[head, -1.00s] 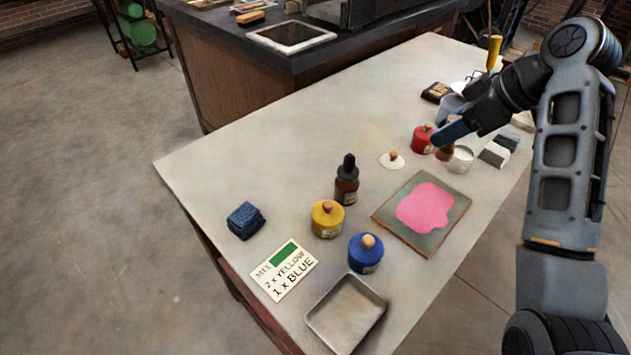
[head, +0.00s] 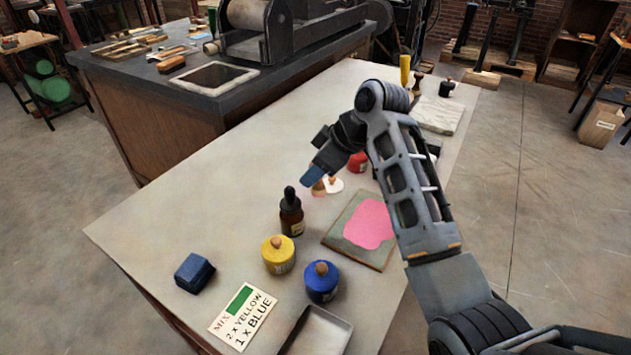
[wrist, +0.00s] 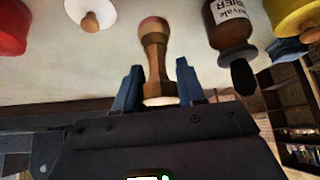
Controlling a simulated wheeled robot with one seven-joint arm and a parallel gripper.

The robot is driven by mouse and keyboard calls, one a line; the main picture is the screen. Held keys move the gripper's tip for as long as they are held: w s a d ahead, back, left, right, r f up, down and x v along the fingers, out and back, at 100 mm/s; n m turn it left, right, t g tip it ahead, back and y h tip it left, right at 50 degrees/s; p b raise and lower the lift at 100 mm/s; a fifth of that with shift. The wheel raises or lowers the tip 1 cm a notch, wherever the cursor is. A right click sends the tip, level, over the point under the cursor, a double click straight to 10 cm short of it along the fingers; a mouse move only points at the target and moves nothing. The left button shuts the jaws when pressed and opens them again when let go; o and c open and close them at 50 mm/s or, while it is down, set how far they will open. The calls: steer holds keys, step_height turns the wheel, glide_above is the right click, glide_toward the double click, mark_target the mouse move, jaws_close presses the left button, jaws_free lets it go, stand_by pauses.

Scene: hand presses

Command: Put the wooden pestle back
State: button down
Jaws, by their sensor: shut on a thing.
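The wooden pestle (wrist: 155,60) stands between the two blue fingers of my gripper (wrist: 160,88) in the wrist view. It has a reddish rounded end and a paler end near the jaws. In the head view my gripper (head: 311,176) is shut on it above the table, near the dropper bottle (head: 291,212) and the white lid with a wooden knob (head: 333,185). Only a small part of the pestle (head: 319,188) shows there. I cannot make out a mortar or rest for it; my arm hides part of the table behind.
A yellow jar (head: 278,255), blue jar (head: 321,281), blue block (head: 194,272), mix card (head: 242,316) and metal tray (head: 318,332) stand at the near end. A pink-inked slab (head: 369,222) lies right. A red jar (head: 357,162) is partly hidden. The left table area is clear.

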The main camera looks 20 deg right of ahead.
steer(key=shift+f, duration=1.7)
steer(key=shift+f, duration=0.15)
steer(key=c, duration=0.7)
jaws_free()
steer(key=shift+o, duration=0.2)
steer(key=shift+s+d+r, duration=0.1)
steer(key=shift+r, duration=0.25)
steer(key=v, duration=1.1)
steer(key=shift+r, duration=0.25)
steer(key=shift+s+d, duration=0.1)
steer(key=shift+d, duration=0.05)
